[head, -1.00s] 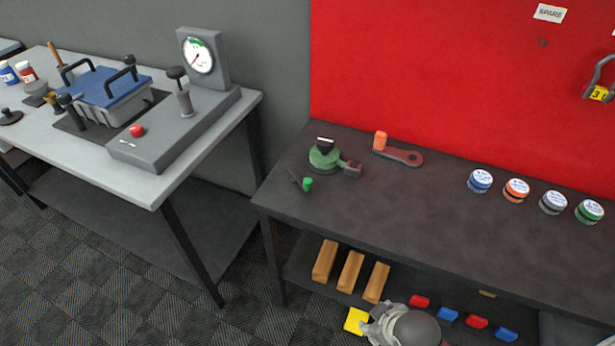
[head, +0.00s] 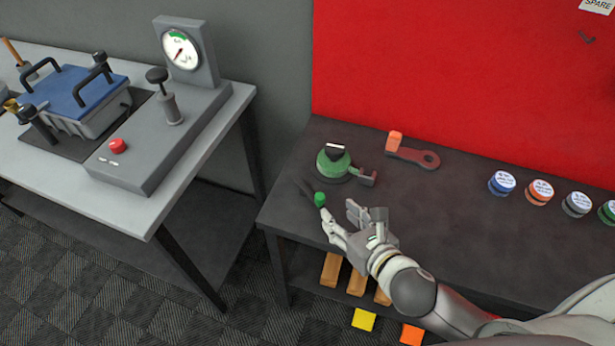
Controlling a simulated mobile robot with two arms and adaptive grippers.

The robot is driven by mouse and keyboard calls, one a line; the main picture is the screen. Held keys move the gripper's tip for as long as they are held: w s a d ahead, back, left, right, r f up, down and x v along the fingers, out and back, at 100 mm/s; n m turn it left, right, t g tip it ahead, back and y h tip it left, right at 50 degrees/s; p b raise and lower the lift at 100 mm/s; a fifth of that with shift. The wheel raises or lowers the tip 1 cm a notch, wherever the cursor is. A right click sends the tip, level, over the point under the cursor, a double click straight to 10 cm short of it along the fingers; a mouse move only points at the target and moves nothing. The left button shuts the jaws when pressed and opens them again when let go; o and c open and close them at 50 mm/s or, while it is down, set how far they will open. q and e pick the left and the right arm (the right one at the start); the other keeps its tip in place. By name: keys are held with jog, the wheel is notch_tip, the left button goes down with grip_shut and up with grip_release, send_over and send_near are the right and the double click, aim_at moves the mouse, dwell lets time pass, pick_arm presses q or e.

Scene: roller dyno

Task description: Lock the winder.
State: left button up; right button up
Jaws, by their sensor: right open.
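A green round device (head: 334,163), which looks like the winder, stands on the dark bench with a black-and-white piece on top and a grey-red block at its right side. A thin dark arm with a green knob (head: 320,199) lies at its front left. My right gripper (head: 339,215) is open and empty over the bench's front edge. Its fingers point toward the green knob, with the left fingertip close below it; whether they touch I cannot tell. My left gripper is not in view.
A dark red flat lever with an orange grip (head: 395,141) lies right of the device. Several labelled round tins (head: 502,183) line the bench's right. A grey table (head: 150,213) with a gauge (head: 181,50) stands left, across a gap. A red panel (head: 450,70) rises behind.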

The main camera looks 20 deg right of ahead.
aim_at(322, 198)
jog(key=shift+w+a, duration=0.15)
jog(key=shift+w, duration=0.15)
jog(key=x, duration=0.3)
jog(key=shift+w, duration=0.25)
jog(key=x, duration=0.3)
jog(key=shift+w+a+f+p, duration=0.15)
jog(key=shift+f+p, duration=0.05)
jog(key=shift+p, duration=0.15)
jog(key=shift+x, duration=1.2)
jog(key=shift+c, duration=1)
jog(key=c, duration=0.5)
grip_shut()
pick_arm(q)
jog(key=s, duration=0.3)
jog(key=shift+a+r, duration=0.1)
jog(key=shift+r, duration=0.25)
